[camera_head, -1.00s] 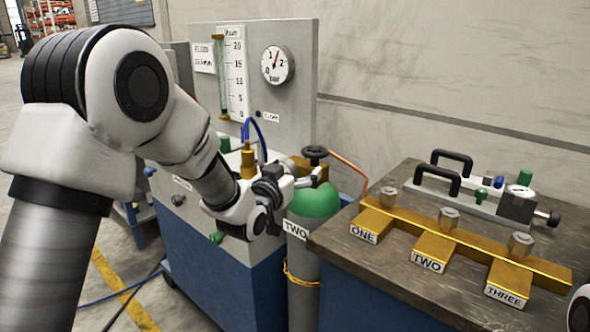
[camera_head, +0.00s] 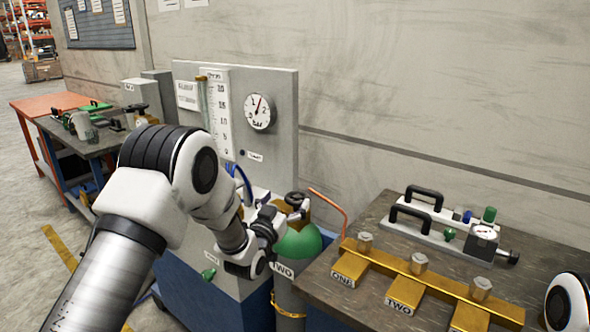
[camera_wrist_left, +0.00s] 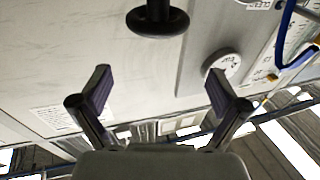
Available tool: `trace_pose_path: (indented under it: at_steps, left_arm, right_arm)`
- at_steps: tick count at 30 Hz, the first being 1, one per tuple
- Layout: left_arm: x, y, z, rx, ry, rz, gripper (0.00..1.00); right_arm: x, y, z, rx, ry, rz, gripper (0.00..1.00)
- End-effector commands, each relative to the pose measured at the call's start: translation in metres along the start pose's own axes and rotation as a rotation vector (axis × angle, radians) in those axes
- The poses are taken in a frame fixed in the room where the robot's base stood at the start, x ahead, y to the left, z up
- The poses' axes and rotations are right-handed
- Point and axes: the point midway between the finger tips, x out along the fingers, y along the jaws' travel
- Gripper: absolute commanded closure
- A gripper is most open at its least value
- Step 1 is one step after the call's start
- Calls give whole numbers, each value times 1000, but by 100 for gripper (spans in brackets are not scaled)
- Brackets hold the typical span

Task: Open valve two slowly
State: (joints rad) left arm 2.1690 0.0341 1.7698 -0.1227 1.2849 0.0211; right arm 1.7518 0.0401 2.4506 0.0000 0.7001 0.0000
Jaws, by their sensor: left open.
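The green-topped cylinder (camera_head: 302,243) labelled TWO stands between the blue-based cabinet and the dark bench. Its valve has a small black handwheel (camera_head: 296,199) on top, which also shows at the top of the left wrist view (camera_wrist_left: 158,20). I cannot tell whether any finger touches the valve. My right gripper is out of frame.
A brass manifold (camera_head: 403,267) with labelled blocks lies on the dark bench (camera_head: 372,218) at right, near a black-handled device (camera_head: 440,222). The grey panel (camera_head: 285,140) with a gauge (camera_head: 257,112) rises behind the valve. A copper pipe (camera_head: 330,205) runs close by.

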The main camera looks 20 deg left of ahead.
Motion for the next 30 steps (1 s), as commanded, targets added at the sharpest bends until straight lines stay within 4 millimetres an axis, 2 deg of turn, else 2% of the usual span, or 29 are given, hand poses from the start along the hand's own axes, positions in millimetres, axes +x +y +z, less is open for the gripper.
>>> trace_pose_path:
  at_steps: [1,3,6,8,18,21,29,30]
  left_arm:
    - [-1,1,-5,-2,-41,2,2]
    - [-8,3,15,-5,-85,3,2]
    - [-12,4,31,-7,-112,4,2]
    - [-8,4,35,-7,-113,4,2]
    - [52,4,42,-8,-111,3,2]
    - [61,4,43,-8,-111,3,2]
    - [64,4,44,-8,-113,3,2]
    - [64,4,44,-8,-113,3,16]
  right_arm:
    - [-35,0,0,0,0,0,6]
    - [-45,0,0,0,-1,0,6]
    - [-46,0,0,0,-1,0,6]
    - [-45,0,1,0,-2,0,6]
    - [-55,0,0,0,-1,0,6]
    - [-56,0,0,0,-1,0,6]
    - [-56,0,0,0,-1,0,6]
    - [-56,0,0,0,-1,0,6]
